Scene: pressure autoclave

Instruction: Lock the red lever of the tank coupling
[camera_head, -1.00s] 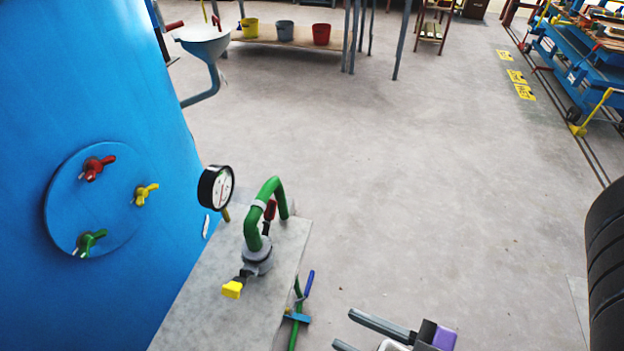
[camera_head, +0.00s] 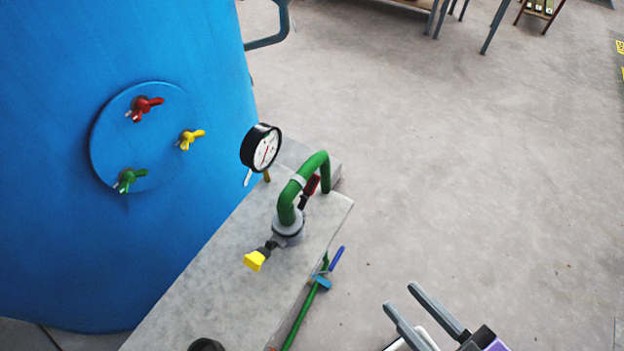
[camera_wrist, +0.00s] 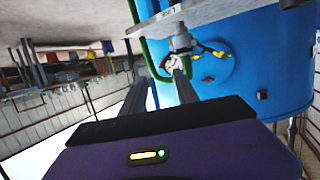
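The tank coupling (camera_head: 288,226) is a grey fitting on a pale slab beside the blue tank. A green hose (camera_head: 322,163) arches from it. Its red lever (camera_head: 312,184) stands behind the hose and is partly hidden by it. A yellow lever (camera_head: 254,261) sticks out at the front left. My gripper (camera_head: 401,297) is open and empty, to the lower right of the coupling and apart from it. In the wrist view the picture is tilted; the coupling (camera_wrist: 181,41) shows beyond my two spread fingers (camera_wrist: 159,76), with the yellow lever (camera_wrist: 215,51) beside it.
The blue tank (camera_head: 60,240) fills the left, with a round plate (camera_head: 110,150) bearing red, yellow and green wing handles. A pressure gauge (camera_head: 263,148) stands between tank and coupling. A green pipe with a blue handle (camera_head: 337,259) runs along the slab's right edge.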

